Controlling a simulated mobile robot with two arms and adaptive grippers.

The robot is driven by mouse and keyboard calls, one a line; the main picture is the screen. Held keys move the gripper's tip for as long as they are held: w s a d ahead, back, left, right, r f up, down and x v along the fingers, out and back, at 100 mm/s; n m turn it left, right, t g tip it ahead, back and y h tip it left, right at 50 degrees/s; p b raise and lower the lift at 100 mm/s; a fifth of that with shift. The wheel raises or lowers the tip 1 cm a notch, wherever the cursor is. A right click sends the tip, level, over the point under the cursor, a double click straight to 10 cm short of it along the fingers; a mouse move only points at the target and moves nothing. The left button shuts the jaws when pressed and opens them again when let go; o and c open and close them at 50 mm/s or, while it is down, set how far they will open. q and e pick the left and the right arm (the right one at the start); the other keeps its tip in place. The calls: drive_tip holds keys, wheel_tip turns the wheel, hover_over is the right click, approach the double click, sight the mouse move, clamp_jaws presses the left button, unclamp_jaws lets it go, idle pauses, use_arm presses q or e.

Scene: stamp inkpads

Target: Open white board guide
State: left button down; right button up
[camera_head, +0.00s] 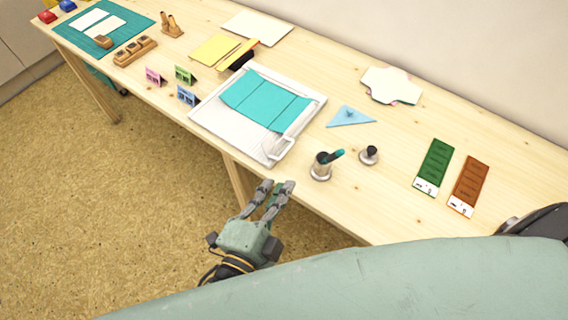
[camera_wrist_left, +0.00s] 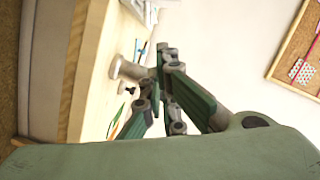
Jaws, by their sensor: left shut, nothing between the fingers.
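The white board (camera_head: 203,117) lies on the wooden table with a teal sheet (camera_head: 264,98) on it. A white guide with a loop handle (camera_head: 284,146) lies along its right side, the handle at the front right corner. I cannot tell whether the guide is raised. My left gripper (camera_head: 279,186) is shut and empty, in front of the table edge, below and apart from the handle. My right gripper is not in view.
A metal cup with a pen (camera_head: 321,167) and a small stamp (camera_head: 369,155) stand right of the board. A blue triangle (camera_head: 350,117) lies behind them. Green (camera_head: 435,166) and brown (camera_head: 468,184) strips lie further right. Small coloured cards (camera_head: 186,96) stand left of the board.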

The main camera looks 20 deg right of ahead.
use_arm(q)
drive_tip(key=shift+m, duration=0.9)
drive_tip(key=x, duration=1)
drive_tip(key=shift+s+d+p, duration=0.15)
drive_tip(key=shift+d+p, duration=0.2)
drive_tip(key=shift+d, duration=0.05)
drive_tip(key=shift+w+a+f+t, duration=0.15)
drive_tip(key=shift+w+a+f, duration=0.1)
drive_tip(key=shift+w+a, duration=0.2)
drive_tip(key=shift+w+a+f+t, duration=0.15)
drive_tip(key=shift+w+a+f, duration=0.05)
drive_tip(key=shift+w+a, duration=0.3)
drive_tip(key=shift+w+a+f, duration=0.2)
drive_tip(key=shift+w+a, duration=0.2)
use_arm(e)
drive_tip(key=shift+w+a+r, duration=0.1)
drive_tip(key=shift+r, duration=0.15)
use_arm(q)
drive_tip(key=shift+w+a+r+p, duration=0.2)
drive_tip(key=shift+w+a+p, duration=0.3)
drive_tip(key=shift+p, duration=0.35)
drive_tip(key=shift+f, duration=0.15)
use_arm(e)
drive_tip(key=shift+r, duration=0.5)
